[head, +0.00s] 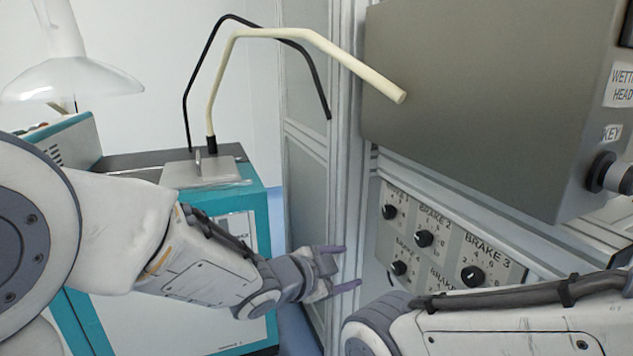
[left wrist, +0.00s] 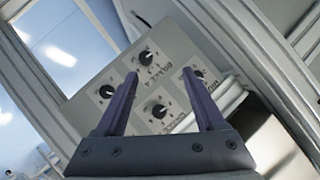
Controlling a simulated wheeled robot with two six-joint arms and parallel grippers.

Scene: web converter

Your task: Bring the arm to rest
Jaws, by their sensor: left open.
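My left arm (head: 205,265) comes in from the left in the head view. Its gripper (head: 343,268) is open and empty, with two purple fingers pointing right toward the brake panel. In the left wrist view the two fingers (left wrist: 165,105) stand apart with nothing between them, and the panel (left wrist: 145,80) shows behind them. My right arm (head: 520,315) crosses the lower right of the head view; its gripper is out of frame.
The brake panel (head: 450,237) with several black knobs is on a pale metal frame. A large grey box (head: 480,100) juts out above it, with a key switch (head: 610,173). A teal cabinet (head: 262,225) with bent rods (head: 300,36) stands behind my left arm.

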